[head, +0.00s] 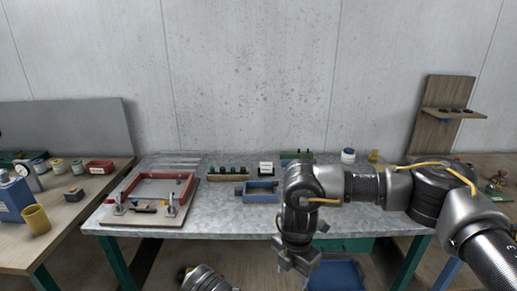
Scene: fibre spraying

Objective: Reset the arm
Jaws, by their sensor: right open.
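My right arm comes in from the right and bends down at its wrist. My right gripper (296,262) hangs pointing down in front of the metal table's front edge, below the tabletop. It is open, and I see nothing between its fingers. A small part of my left arm shows at the bottom edge, left of centre; its gripper is not in view.
The grey metal table (225,224) holds a red frame on a board (150,218), a blue tray (262,196), a dark rack (228,171) and a white jar (348,155). A wooden bench (70,208) stands left, a wooden stand (432,115) right. A blue bin (335,275) lies below.

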